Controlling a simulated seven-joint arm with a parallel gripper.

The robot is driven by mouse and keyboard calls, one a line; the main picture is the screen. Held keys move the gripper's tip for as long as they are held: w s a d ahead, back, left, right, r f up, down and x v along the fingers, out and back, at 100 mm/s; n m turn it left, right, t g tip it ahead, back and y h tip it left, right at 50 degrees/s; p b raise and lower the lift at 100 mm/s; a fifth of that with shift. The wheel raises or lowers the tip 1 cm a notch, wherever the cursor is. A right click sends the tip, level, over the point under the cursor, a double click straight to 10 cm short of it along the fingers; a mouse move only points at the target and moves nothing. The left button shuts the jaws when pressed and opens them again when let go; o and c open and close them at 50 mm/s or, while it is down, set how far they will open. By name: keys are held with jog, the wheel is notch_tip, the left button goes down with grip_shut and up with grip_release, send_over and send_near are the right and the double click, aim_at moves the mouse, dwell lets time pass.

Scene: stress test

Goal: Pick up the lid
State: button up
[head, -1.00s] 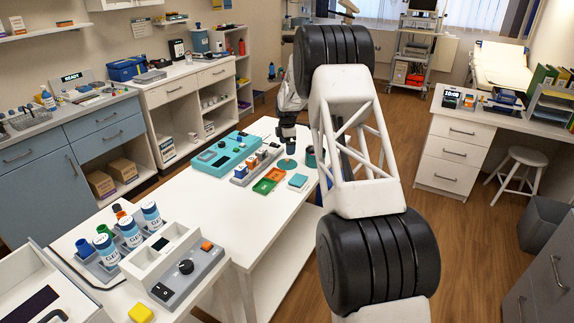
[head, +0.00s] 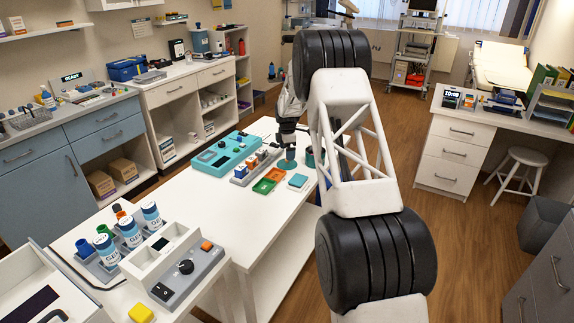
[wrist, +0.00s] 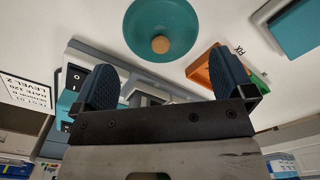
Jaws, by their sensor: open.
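The lid (wrist: 148,32) is a round teal disc with a small tan knob in its middle, lying on the white table. It shows near the top of the wrist view, beyond my fingertips and apart from them. In the head view the lid (head: 286,165) is small and partly covered by my gripper (head: 289,151), which hangs just over it. In the wrist view my gripper (wrist: 165,80) is open, its two dark blue fingers wide apart with nothing between them.
A teal pot (head: 310,158) stands right of the lid, partly behind my arm. A teal box (head: 298,181), orange and green trays (head: 268,182), a grey rack (head: 253,167) and a teal device (head: 224,155) lie nearby. The table's front part (head: 225,215) is clear.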

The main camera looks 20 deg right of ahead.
aim_at(283, 164)
jog(key=shift+f, duration=2.55)
jog(key=c, duration=0.9)
jog(key=shift+s+f, duration=0.1)
jog(key=shift+f, duration=0.05)
jog(key=shift+c, duration=0.8)
